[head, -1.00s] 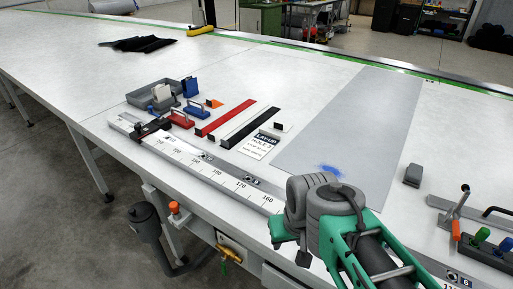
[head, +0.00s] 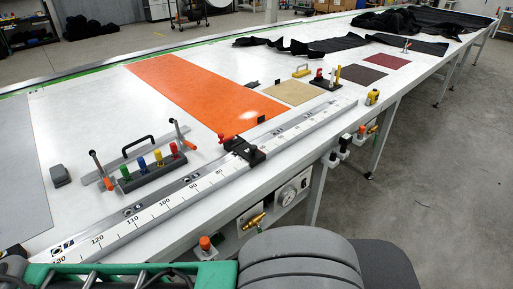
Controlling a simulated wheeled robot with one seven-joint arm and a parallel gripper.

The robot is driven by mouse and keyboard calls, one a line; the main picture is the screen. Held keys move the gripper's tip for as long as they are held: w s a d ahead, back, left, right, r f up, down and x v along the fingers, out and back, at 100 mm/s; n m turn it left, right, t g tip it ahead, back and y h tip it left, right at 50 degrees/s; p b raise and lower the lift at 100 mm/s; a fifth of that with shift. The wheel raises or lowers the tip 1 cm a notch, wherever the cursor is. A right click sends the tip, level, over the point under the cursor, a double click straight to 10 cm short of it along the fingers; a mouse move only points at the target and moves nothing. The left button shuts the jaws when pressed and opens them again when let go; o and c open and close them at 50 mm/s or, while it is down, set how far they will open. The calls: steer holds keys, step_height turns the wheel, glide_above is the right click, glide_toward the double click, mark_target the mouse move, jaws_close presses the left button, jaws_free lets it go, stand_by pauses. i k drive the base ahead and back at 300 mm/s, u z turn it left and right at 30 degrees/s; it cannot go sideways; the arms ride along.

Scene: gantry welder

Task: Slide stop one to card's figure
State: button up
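A long pale rail with a printed scale (head: 150,212) runs along the table's near edge, its figures falling from left to right. A black sliding stop (head: 243,150) with a small red part sits on the rail, a little right of the figure 80. I cannot read a number on it, so I cannot tell whether it is stop one. The card is not in this view. My gripper is out of view; only green and grey parts of my arm show along the bottom edge.
A rack of coloured-handled tools (head: 153,172) stands behind the rail. An orange sheet (head: 200,95) lies on the table, with a tan sheet (head: 290,92) to its right. A gauge (head: 288,194) and orange-capped fittings are on the table's front side.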

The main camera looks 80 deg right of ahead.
mark_target(252, 155)
steer(key=z, duration=3.3)
steer(key=k, duration=0.3)
steer(key=u, duration=0.05)
